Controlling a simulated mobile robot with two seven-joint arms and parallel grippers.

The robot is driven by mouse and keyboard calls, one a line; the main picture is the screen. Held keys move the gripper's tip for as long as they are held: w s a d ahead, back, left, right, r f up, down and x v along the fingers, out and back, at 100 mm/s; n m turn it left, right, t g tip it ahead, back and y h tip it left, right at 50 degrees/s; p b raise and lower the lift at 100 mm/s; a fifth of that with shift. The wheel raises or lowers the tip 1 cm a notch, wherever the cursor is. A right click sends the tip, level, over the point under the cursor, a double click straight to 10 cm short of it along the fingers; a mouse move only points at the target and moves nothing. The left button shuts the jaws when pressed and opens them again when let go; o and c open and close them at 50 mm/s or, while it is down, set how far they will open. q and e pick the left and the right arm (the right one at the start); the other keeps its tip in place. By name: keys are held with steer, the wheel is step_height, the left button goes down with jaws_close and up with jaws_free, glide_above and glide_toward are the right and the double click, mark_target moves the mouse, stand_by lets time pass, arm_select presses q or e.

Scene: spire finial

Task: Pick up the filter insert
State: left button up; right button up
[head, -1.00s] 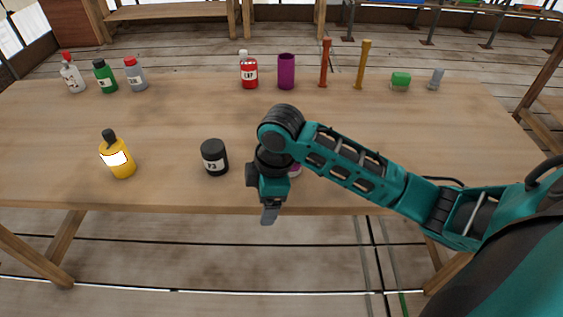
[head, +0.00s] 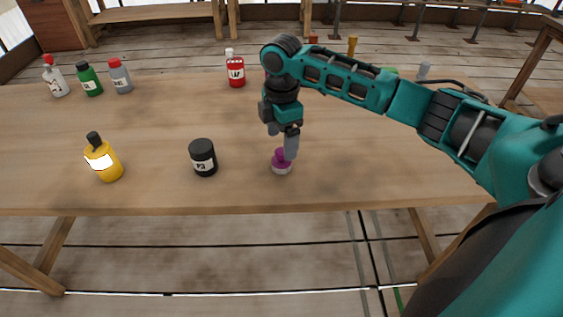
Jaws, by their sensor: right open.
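A small purple piece with a pale, whitish base (head: 281,165) stands upright near the front edge of the wooden table; I take it to be the filter insert. My right gripper (head: 282,142) points down just above it, jaws open. One finger overlaps the purple top in the picture; whether it touches cannot be told. My left gripper is not in view.
A black jar (head: 203,157) stands left of the purple piece, and a yellow bottle (head: 104,160) farther left. A red bottle (head: 236,70) and several others stand at the back. My arm hides part of the back row. The table's front edge (head: 180,210) is close.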

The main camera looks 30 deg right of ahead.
mark_target(281, 151)
steer(key=shift+a+f+b, duration=0.1)
steer(key=shift+f+b, duration=0.25)
steer(key=shift+f, duration=2.85)
steer(key=shift+c, duration=0.3)
steer(key=c, duration=1.1)
step_height(281, 151, up, 20)
steer(key=p, duration=0.2)
steer(key=shift+p, duration=0.3)
steer(key=shift+c, duration=0.2)
steer(key=shift+s, duration=0.1)
